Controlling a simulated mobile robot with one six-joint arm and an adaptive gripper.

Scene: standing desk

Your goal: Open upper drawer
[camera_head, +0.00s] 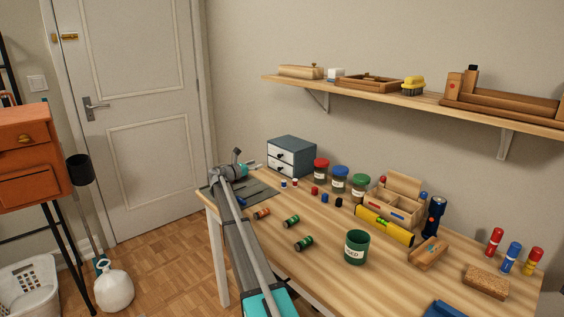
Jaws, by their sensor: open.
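A small grey-blue drawer unit (298,146) stands at the back left of the wooden desk. It has two white fronts with dark knobs. The upper drawer (287,151) looks closed, and so does the lower drawer (285,165). My gripper (258,165) is just left of the unit, above the desk's left end. Its fingers point right, toward the drawer fronts, and it is open and empty. It looks apart from the knobs, though the exact gap is hard to judge.
Jars with red, blue and green lids (340,179) stand right of the unit. Small coloured pieces (315,191) and batteries (291,221) lie in front. A green cup (356,247) stands nearer. A wall shelf (425,98) hangs above. An orange cabinet (30,150) stands at left.

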